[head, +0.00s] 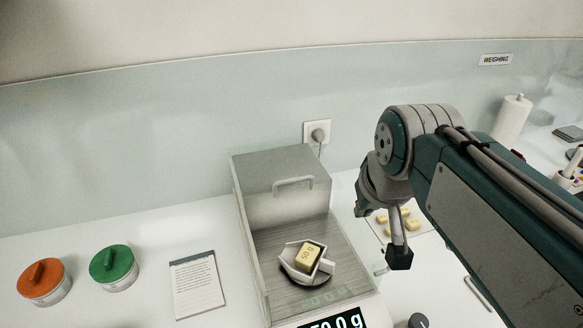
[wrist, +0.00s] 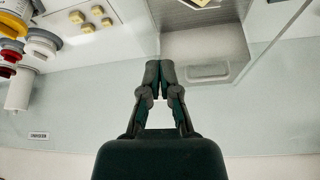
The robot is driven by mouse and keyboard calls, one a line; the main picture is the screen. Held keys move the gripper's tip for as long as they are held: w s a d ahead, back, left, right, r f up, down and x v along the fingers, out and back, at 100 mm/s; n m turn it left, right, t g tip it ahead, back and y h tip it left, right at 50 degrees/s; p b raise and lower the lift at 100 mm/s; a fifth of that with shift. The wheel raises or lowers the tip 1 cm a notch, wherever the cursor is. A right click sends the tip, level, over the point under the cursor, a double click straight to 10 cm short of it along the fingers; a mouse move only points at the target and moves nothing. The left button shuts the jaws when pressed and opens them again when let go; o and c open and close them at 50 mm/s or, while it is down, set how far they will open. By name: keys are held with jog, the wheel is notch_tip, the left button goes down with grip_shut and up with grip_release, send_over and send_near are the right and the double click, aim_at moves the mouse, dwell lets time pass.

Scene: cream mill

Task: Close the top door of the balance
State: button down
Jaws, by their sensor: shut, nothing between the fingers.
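The balance (head: 243,235) is a grey box with clear walls on the white bench. Its top door (head: 265,165) is a grey panel with a bar handle (head: 293,183); it lies over the rear part, and the front part of the top looks uncovered. The panel and its handle also show in the wrist view (wrist: 208,72). A butter block (head: 309,256) sits in a white boat on the pan. My gripper (head: 399,261) is right of the balance, apart from the door handle. In the wrist view its fingertips (wrist: 160,65) are together and hold nothing.
Yellow blocks (head: 393,229) lie on a sheet right of the balance. A notepad (head: 196,284), a green-lidded jar (head: 113,266) and an orange-lidded jar (head: 43,281) stand left. A wall socket (head: 316,132) with a plug is behind. A paper roll (head: 511,120) stands at right.

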jog(key=w+a+r+n, duration=0.1)
jog(key=w+a+r, duration=0.35)
jog(key=w, duration=0.45)
jog(key=r+n+g, duration=0.1)
jog(key=r, duration=0.1)
send_over(293, 188)
jog(key=shift+y, duration=0.3)
jog(key=x, duration=0.9)
jog(key=shift+w+a+f, duration=0.1)
jog(key=shift+w+f, duration=0.2)
jog(key=shift+w, duration=0.05)
jog(key=shift+s+d+f, duration=0.15)
jog(key=shift+s+f, duration=0.1)
jog(key=shift+s, duration=0.35)
jog(key=shift+s+d+f, duration=0.15)
jog(key=shift+s+f, duration=0.15)
jog(key=shift+s, duration=0.3)
jog(key=shift+s+d+f, duration=0.15)
jog(key=shift+s+d, duration=0.1)
jog(key=shift+s, duration=0.35)
jog(key=shift+s, duration=0.1)
